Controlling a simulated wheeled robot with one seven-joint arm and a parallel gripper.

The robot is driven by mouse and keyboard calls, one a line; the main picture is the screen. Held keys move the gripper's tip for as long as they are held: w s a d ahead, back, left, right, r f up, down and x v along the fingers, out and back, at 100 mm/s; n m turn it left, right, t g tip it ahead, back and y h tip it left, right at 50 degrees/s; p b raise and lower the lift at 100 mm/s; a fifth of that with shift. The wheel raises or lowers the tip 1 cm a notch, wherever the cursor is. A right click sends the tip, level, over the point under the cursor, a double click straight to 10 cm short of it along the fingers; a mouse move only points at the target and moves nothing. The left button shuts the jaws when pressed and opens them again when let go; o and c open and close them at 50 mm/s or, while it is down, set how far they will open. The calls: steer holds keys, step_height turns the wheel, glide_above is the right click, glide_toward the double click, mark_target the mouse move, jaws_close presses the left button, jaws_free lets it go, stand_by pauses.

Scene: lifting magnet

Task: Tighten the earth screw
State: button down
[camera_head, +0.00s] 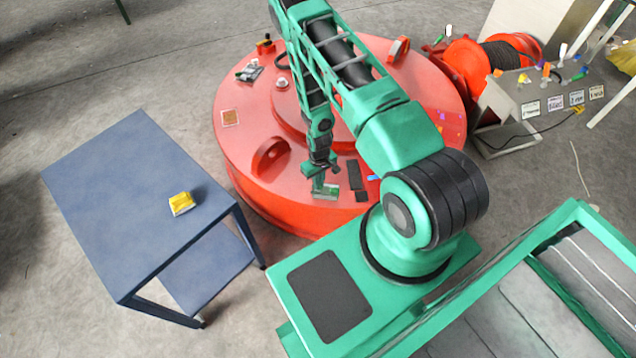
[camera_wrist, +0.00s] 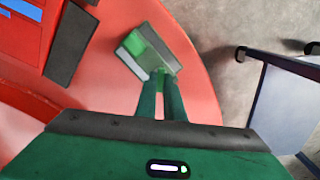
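The round red lifting magnet (camera_head: 241,165) lies on the floor. My gripper (camera_head: 325,183) points down near its front edge, at a small grey and green block (camera_head: 331,191). In the wrist view my gripper (camera_wrist: 162,76) has two narrow green fingers. Their tips are at the near end of the grey block with its green face (camera_wrist: 133,43). A narrow gap shows between the fingers; whether they close on something small is too small to tell. No earth screw can be made out for sure.
A blue table (camera_head: 120,190) with a yellow item (camera_head: 181,203) stands left. Flat dark plates (camera_head: 354,175) lie beside the block. A red lug (camera_head: 269,157) rises nearby. A cable reel (camera_head: 465,70) and a grey bench (camera_head: 510,105) stand at the back right.

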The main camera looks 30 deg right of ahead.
steer(key=shift+m, duration=0.3)
steer(key=m, duration=0.4)
steer(key=shift+m, duration=0.3)
steer(key=m, duration=0.4)
steer(key=shift+m, duration=0.3)
steer(key=m, duration=1)
steer(key=shift+a, duration=0.1)
steer(key=shift+w, duration=0.1)
steer(key=c, duration=1.9)
jaws_free()
steer(key=shift+o, duration=0.2)
